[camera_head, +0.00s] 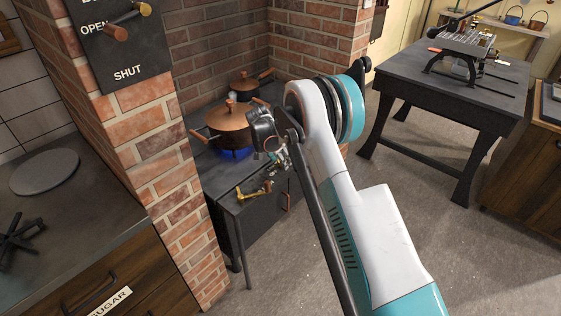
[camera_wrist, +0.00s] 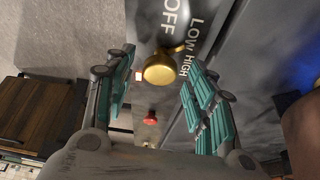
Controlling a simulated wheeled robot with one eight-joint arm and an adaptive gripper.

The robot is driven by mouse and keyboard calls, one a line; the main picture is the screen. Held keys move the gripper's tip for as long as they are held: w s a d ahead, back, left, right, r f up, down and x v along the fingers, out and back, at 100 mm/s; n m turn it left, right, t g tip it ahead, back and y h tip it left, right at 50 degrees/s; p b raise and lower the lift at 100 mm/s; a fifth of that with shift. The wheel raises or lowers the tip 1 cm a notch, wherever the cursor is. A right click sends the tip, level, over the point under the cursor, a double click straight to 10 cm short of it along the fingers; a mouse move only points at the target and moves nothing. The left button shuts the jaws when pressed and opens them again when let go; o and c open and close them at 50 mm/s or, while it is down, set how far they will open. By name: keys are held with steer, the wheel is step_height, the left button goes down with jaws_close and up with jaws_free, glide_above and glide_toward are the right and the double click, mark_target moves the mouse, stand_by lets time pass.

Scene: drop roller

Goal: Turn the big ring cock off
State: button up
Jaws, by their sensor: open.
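In the wrist view a round brass cock (camera_wrist: 160,69) with a short lever sits on a dark panel lettered OFF, LOW and HIGH. Its lever points up and right, toward the LOW and HIGH lettering. My gripper (camera_wrist: 158,63) is open, with its teal-padded fingers to either side of the cock in this view. Contact cannot be told. In the head view my gripper (camera_head: 279,158) is at the stove's front edge, partly hidden by my arm. A brass cock handle (camera_head: 255,190) shows there below and left of it; I cannot tell whether it is the same cock.
A copper pot (camera_head: 226,122) stands over a blue flame (camera_head: 235,154) close to my gripper. A smaller pot (camera_head: 244,86) is behind it. A brick pillar (camera_head: 165,170) stands left of the stove. A red knob (camera_wrist: 150,117) shows between the fingers. Open floor lies to the right.

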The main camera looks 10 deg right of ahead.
steer(key=shift+f, duration=0.1)
steer(key=c, duration=1)
steer(key=shift+c, duration=0.2)
steer(key=shift+n, duration=0.3)
steer(key=n, duration=0.2)
steer(key=n+t+y, duration=0.1)
steer(key=n, duration=0.1)
steer(key=shift+s+d+n+y, duration=0.1)
steer(key=shift+d+n+y, duration=0.1)
steer(key=shift+n+y, duration=0.1)
steer(key=n, duration=0.2)
steer(key=n+t+y, duration=0.1)
steer(key=n, duration=0.1)
steer(key=shift+n+y+p, duration=0.3)
